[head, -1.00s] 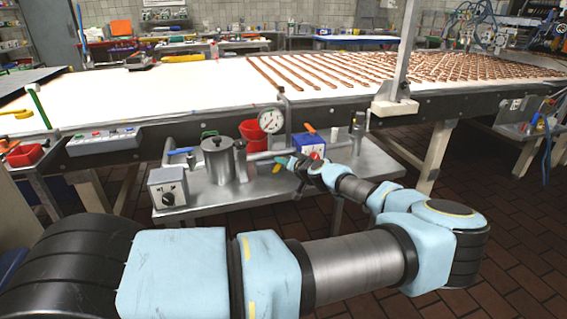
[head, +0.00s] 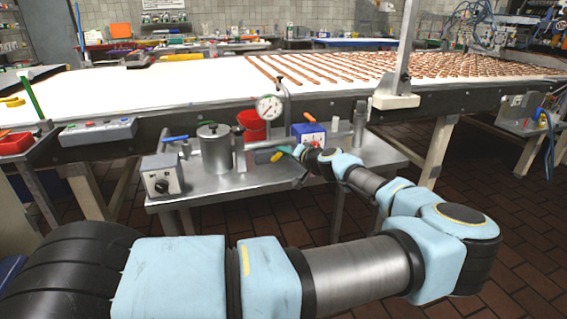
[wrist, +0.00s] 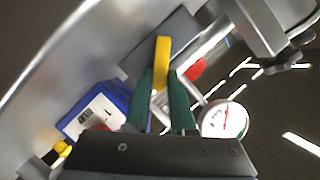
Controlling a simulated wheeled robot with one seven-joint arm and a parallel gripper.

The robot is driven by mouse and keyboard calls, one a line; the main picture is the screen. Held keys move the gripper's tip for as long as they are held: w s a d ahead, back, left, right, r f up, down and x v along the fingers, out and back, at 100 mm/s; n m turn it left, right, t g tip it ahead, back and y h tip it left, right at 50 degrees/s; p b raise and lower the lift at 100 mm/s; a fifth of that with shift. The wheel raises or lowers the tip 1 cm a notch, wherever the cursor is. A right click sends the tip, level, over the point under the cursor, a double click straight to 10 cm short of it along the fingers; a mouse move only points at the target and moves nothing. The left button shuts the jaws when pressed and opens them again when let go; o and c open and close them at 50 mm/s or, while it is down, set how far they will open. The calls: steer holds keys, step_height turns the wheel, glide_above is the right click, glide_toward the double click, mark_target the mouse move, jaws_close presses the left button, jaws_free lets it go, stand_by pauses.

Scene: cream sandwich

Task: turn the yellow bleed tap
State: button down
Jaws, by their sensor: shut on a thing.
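The yellow bleed tap (wrist: 163,50) shows in the wrist view as an upright yellow lever. My gripper (wrist: 162,82) has its two green fingers on either side of the lever and is shut on it. In the head view my gripper (head: 279,156) is low over the metal side table, close to the pipework. The tap is small there and I cannot make out its angle. The lower part of the lever is between the fingers in the wrist view.
A pressure gauge (head: 269,107), a steel pot (head: 214,150), a blue box (head: 308,133) and a grey knob box (head: 160,176) crowd the metal side table (head: 228,184). The long conveyor (head: 185,92) runs behind. The tiled floor at right is open.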

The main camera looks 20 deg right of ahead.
steer(key=b, duration=0.1)
steer(key=f+m+y+b, duration=0.1)
steer(key=b, duration=0.1)
steer(key=shift+d+f+m, duration=0.2)
steer(key=shift+d+m, duration=0.1)
steer(key=shift+d, duration=0.05)
steer(key=shift+d+f+m+t+b, duration=0.15)
steer(key=shift+m+t+b, duration=0.5)
steer(key=shift+b, duration=0.65)
steer(key=shift+m, duration=0.25)
steer(key=c, duration=0.8)
jaws_free()
steer(key=shift+g+y, duration=0.25)
steer(key=shift+y, duration=0.15)
steer(key=shift+o, duration=0.2)
steer(key=b+v, duration=0.2)
steer(key=v, duration=0.9)
